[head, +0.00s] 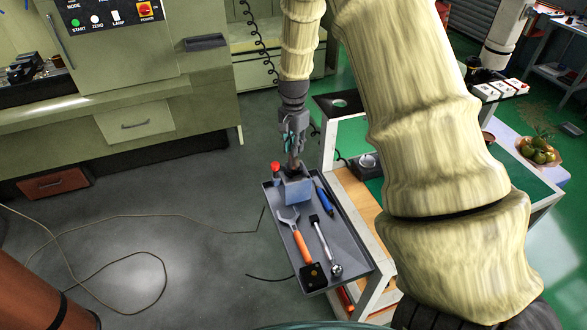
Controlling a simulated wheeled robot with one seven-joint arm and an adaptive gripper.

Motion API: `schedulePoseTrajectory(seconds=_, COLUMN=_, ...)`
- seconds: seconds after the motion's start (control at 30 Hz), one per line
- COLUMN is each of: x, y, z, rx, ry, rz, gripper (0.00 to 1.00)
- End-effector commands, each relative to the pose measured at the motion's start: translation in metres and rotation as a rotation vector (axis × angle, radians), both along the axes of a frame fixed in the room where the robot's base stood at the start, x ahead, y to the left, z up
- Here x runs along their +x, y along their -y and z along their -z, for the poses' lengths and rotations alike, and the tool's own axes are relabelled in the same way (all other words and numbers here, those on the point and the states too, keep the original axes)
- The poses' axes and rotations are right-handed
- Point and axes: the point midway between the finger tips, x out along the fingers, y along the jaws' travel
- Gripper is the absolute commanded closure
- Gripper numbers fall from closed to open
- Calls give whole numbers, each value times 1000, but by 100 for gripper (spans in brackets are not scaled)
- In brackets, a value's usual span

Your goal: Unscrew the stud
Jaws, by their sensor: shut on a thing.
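A blue-grey block (298,191) sits near the far end of the grey tray (330,248) on the cart. My gripper (294,158) points down right above this block. It is shut on the stud (294,168), of which only a small dark part shows between the fingers and the block. The stud looks upright. I cannot tell from this view how deep it sits in the block, and its thread is hidden.
On the tray lie an orange-handled wrench (300,241), a ratchet (325,243) and a blue-handled tool (323,199). A red-topped item (275,170) stands close left of my gripper. A cable (150,217) lies on the open floor at left.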

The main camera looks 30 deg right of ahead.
Motion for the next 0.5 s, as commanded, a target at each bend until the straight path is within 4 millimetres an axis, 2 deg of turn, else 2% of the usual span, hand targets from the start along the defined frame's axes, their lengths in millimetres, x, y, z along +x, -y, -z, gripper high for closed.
schedulePoseTrajectory(seconds=0.23, x=1, y=0, z=-1, rx=1, ry=2, rz=-31, gripper=100)
schedulePoseTrajectory(seconds=0.5, x=1, y=0, z=-2, rx=1, ry=3, rz=-343, gripper=100)
